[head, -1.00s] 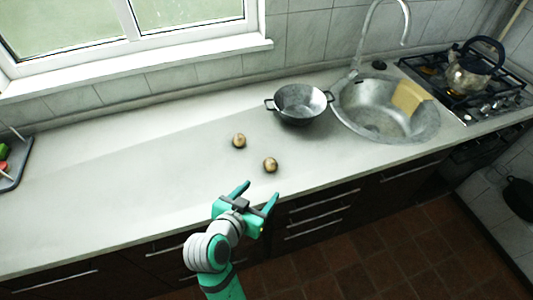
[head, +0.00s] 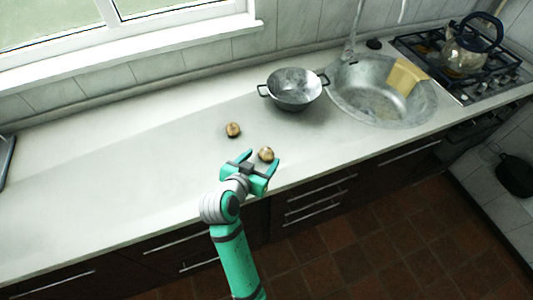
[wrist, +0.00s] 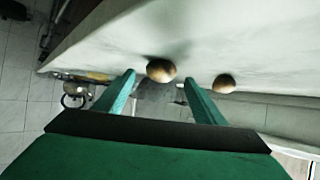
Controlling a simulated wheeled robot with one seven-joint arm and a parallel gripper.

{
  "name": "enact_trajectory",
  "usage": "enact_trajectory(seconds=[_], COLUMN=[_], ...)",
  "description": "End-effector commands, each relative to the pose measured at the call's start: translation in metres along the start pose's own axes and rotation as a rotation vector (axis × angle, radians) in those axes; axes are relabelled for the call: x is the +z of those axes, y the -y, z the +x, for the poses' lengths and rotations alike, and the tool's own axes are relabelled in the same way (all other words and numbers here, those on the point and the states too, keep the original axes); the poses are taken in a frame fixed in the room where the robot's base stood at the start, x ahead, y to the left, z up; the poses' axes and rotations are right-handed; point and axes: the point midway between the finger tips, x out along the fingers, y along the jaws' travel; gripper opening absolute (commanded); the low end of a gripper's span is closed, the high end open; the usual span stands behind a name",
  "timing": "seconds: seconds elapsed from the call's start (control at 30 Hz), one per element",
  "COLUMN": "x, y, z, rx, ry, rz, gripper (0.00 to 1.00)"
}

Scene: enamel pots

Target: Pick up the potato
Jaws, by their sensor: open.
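Two brown potatoes lie on the pale worktop. The nearer potato (head: 266,154) is right by my gripper (head: 262,161), just beyond the gap between its fingers. The farther potato (head: 233,130) lies up and to the left. In the wrist view, my gripper (wrist: 160,80) is open and empty. One potato (wrist: 161,70) shows between the two green fingertips, and I cannot tell whether either finger touches it. The other potato (wrist: 223,83) shows just right of the right finger.
A grey two-handled pot (head: 294,90) stands behind the potatoes. Right of it are a round sink (head: 375,100) with a yellow cloth (head: 405,76), and a hob (head: 440,58) with a kettle (head: 470,48). The worktop (head: 110,160) left of the potatoes is clear.

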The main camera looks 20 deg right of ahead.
Motion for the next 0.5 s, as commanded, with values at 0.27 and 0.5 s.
enact_trajectory(seconds=[0.27,0.5], x=[0.0,0.0], y=[0.001,0.001], z=[0.031,0.033], rx=[0.0,-0.001], ry=[0.0,-0.001], rz=[-0.001,-0.001], gripper=[0.64,0.64])
